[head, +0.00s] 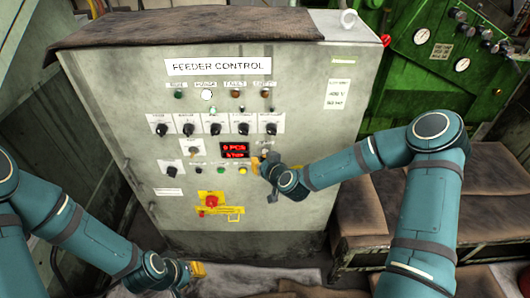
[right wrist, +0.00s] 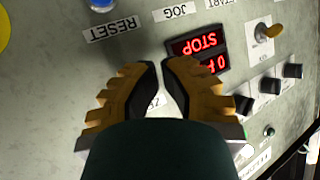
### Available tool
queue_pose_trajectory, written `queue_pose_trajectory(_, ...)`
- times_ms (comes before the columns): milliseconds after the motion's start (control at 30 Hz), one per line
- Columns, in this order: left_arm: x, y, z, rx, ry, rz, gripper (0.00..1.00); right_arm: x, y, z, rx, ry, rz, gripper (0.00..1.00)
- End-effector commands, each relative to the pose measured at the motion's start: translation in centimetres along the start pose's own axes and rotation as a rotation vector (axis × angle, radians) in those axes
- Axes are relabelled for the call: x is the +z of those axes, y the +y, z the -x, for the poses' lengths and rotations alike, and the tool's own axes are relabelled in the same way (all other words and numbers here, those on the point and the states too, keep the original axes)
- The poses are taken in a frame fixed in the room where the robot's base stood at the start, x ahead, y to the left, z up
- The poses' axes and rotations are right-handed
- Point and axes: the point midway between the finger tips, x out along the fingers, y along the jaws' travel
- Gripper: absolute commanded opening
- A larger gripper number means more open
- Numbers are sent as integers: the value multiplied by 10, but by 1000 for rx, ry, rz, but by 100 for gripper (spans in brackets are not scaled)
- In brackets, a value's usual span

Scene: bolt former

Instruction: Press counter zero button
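The feeder control cabinet (head: 300,120) faces me in the head view. Its red display (head: 235,150) reads 0 PCS and STOP; it also shows upside down in the right wrist view (right wrist: 198,47).
Selector knobs (head: 215,129) line the panel above the display. A red emergency stop (head: 211,201) on a yellow plate sits below. A blue button (right wrist: 101,4) is by the RESET label. A green machine (head: 430,60) and brown benches (head: 370,215) stand to the right.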

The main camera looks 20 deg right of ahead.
Motion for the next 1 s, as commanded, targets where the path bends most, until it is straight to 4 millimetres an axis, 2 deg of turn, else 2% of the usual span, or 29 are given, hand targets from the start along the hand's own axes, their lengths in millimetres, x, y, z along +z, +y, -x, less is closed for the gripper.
queue_pose_trajectory(167, 0, 0, -1, 0, 0, 0, 32, 3, -3, 5, -1, 0, 1, 0)
queue_pose_trajectory(633, 1, -2, -5, 0, 0, 0, 32, 20, -20, 37, -1, -1, 0, 0)
queue_pose_trajectory(1000, 1, -2, -5, 0, 0, 0, 32, 22, -21, 40, 0, 0, 0, 0)
